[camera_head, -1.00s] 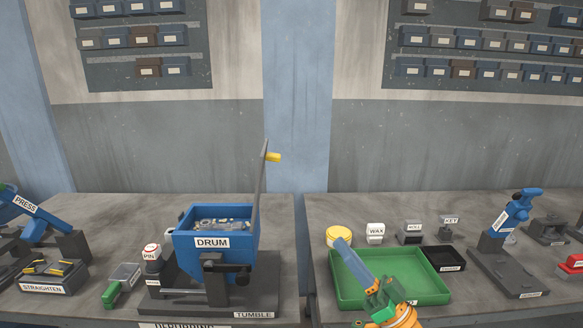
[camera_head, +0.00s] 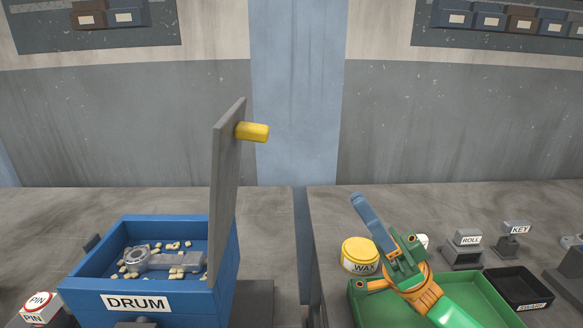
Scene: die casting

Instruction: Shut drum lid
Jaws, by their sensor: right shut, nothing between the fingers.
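The blue drum (camera_head: 219,270) stands at the lower left with a DRUM label on its front. Its grey lid (camera_head: 225,190) stands upright, open, along the drum's right side. A yellow handle (camera_head: 253,132) sticks out to the right near the lid's top. Inside the drum lie a grey metal part (camera_head: 165,260) and several small pale chips. My right gripper (camera_head: 366,208) is shut and empty, to the right of the lid and below the handle's height in the picture, apart from both. My left gripper is not in view.
A green tray (camera_head: 490,300) lies under my right arm. A yellow WAX tin (camera_head: 359,256) stands beside the gripper. A black tray (camera_head: 519,288), a ROLL block (camera_head: 465,248) and a KEY block (camera_head: 514,238) are at right. A gap (camera_head: 303,235) separates the tables.

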